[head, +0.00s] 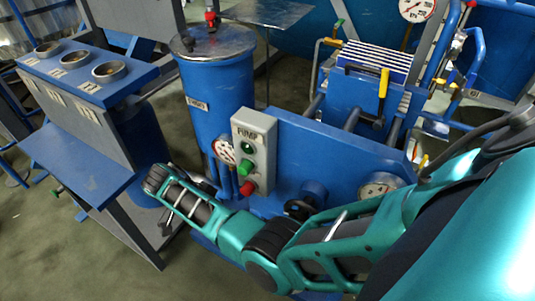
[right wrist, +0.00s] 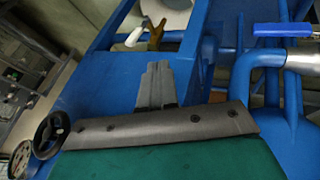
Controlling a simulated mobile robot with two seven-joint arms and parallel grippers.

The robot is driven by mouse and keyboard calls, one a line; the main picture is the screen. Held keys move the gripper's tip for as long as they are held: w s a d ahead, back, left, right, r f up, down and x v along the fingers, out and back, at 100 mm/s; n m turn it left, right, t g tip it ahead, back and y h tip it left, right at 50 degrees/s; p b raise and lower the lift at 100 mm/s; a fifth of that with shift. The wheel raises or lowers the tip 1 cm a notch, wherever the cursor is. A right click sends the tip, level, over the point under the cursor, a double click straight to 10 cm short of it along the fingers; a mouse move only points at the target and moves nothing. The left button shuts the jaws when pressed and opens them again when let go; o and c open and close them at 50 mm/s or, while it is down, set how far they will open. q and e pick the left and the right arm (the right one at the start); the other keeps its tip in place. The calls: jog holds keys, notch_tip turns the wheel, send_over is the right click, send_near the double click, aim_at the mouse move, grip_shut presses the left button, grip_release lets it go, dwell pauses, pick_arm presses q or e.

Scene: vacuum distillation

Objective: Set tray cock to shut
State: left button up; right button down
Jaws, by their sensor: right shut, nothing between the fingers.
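No valve in view is marked as the tray cock, so I cannot tell for certain which it is. In the right wrist view, a blue lever handle (right wrist: 282,30) lies across the top of a bright metal pipe fitting (right wrist: 303,57) at the upper right. A valve with a white and tan handle (right wrist: 140,34) is at the upper middle, beyond the fingertips. My right gripper (right wrist: 157,66) is shut and empty, apart from both handles. My left gripper is not in view.
A blue pump unit with a grey button box (head: 253,150), a blue cylinder (head: 215,100) and a plate stack with a yellow-handled lever (head: 383,83) fill the middle. A black handwheel (right wrist: 51,135) is left of my gripper. A blue bench (head: 70,160) stands at left.

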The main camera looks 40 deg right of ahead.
jog(key=s+d+f+b, duration=0.1)
jog(key=s+d+f, duration=0.5)
jog(key=f, duration=0.2)
jog(key=shift+s+d+f, duration=0.2)
jog(key=shift+f, duration=0.2)
dwell(0.3)
